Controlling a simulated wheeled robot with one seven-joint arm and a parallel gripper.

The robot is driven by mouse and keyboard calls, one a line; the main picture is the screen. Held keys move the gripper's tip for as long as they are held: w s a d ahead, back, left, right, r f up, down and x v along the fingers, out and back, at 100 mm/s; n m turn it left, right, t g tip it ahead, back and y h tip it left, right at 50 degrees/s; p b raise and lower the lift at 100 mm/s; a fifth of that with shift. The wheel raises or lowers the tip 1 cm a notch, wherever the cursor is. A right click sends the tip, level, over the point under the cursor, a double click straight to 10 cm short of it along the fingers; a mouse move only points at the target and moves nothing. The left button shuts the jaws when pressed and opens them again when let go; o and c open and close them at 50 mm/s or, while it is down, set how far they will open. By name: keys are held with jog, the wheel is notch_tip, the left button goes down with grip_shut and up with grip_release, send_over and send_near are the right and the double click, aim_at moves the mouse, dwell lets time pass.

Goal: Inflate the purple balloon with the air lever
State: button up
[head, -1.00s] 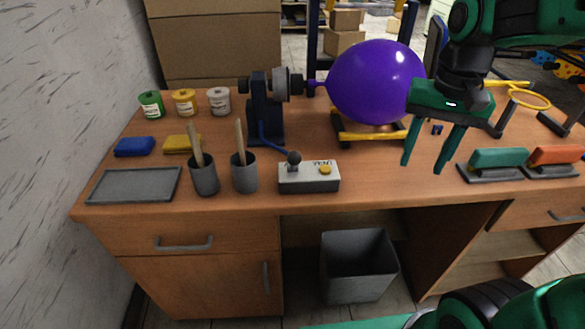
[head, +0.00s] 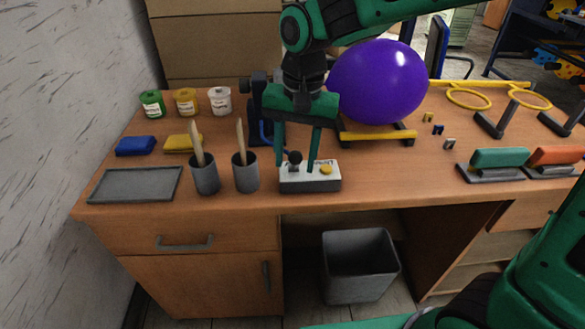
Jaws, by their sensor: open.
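The purple balloon (head: 380,82) is large and round. It rests over a yellow and black cradle (head: 385,137) at the back of the desk. The nozzle machine (head: 258,105) on its left is partly hidden by my gripper. The air lever with its dark ball knob (head: 295,157) stands on a white control box (head: 312,181) with a yellow button (head: 326,170). My gripper (head: 294,168) points down at the box. Its green fingers are apart, one on each side of the knob in the picture. I cannot tell whether they touch it.
Two dark cups (head: 245,178) with wooden-handled tools stand just left of the box. A grey tray (head: 130,186), a blue pad, a yellow pad and paint jars (head: 186,101) are further left. Green and orange stamps (head: 499,160) lie at the right. Desk between box and stamps is clear.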

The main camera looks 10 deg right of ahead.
jog(key=shift+a+f, duration=0.1)
jog(key=shift+f, duration=1.9)
grip_shut()
